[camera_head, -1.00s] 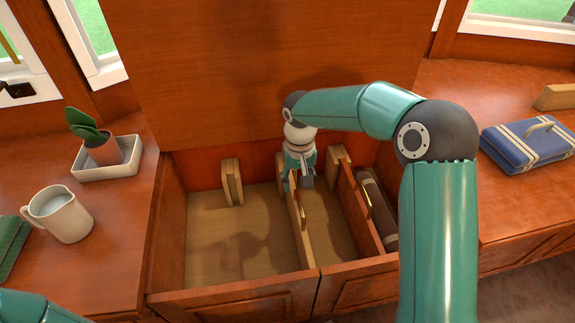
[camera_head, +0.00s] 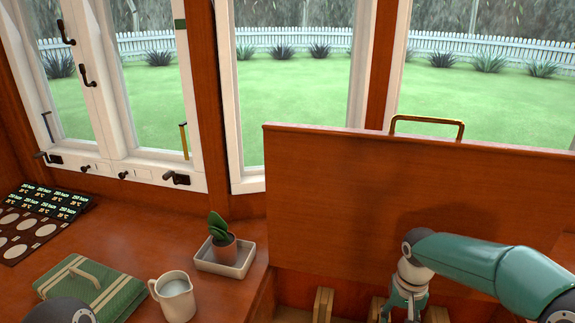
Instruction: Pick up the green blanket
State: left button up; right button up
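The green blanket (camera_head: 110,296) lies folded on the wooden counter at the lower left, with pale stripes and a tan handle on top. A dark rounded part of my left arm shows at the bottom edge in front of it; the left gripper itself is not in view. My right gripper (camera_head: 400,312) points down at the bottom right, in front of the raised wooden lid and by the open compartment. Its fingertips are cut off by the lower edge, so its opening cannot be told.
A white mug (camera_head: 174,301) stands just right of the blanket. A potted plant (camera_head: 222,243) sits in a white tray (camera_head: 243,268) behind the mug. A dark printed sheet (camera_head: 38,222) lies behind the blanket. The raised lid (camera_head: 400,190) stands at the right, and windows line the back.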

aim_at(113, 296)
jog(key=k, duration=1)
